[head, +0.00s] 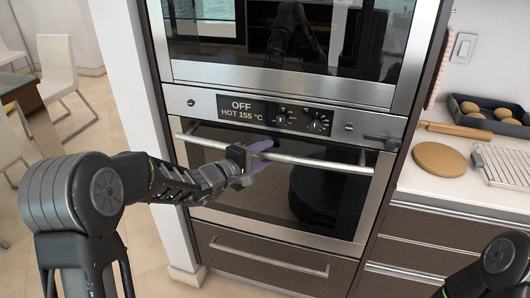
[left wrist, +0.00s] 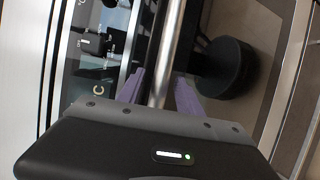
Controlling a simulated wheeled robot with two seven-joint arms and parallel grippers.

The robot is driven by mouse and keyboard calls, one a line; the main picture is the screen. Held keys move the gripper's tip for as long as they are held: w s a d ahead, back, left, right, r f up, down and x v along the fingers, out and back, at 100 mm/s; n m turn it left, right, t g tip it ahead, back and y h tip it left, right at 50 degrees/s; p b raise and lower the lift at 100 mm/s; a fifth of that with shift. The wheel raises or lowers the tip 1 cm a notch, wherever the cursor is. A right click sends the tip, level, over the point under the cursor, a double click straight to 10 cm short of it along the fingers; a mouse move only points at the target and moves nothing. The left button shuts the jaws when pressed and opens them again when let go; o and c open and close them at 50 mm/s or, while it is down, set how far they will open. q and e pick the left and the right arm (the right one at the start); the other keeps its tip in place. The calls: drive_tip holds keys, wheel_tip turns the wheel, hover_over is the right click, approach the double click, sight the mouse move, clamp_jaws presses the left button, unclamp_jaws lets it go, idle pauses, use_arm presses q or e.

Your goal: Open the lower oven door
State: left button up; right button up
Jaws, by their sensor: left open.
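The lower oven door (head: 262,201) is shut, a dark glass panel in a steel frame below the control panel. Its handle (head: 325,164) is a straight steel bar across the top of the door. My left gripper (head: 262,157) is at the handle, left of its middle. In the left wrist view the bar (left wrist: 173,40) runs between the two purple fingers of the gripper (left wrist: 160,90). The fingers are open, one on each side of the bar, with a gap visible. My right gripper is out of view.
The upper oven (head: 280,82) is above the control panel (head: 272,113), which reads "OFF, HOT 155 °C". A drawer (head: 262,262) is below the door. The counter at right holds a round board (head: 440,160), a rolling pin (head: 470,130) and a wire rack. Chairs stand at far left.

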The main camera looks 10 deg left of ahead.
use_arm(q)
drive_tip(key=shift+w+d, duration=0.1)
drive_tip(key=shift+w, duration=0.1)
clamp_jaws()
idle(0.4)
drive_tip(key=shift+f, duration=0.1)
idle(0.9)
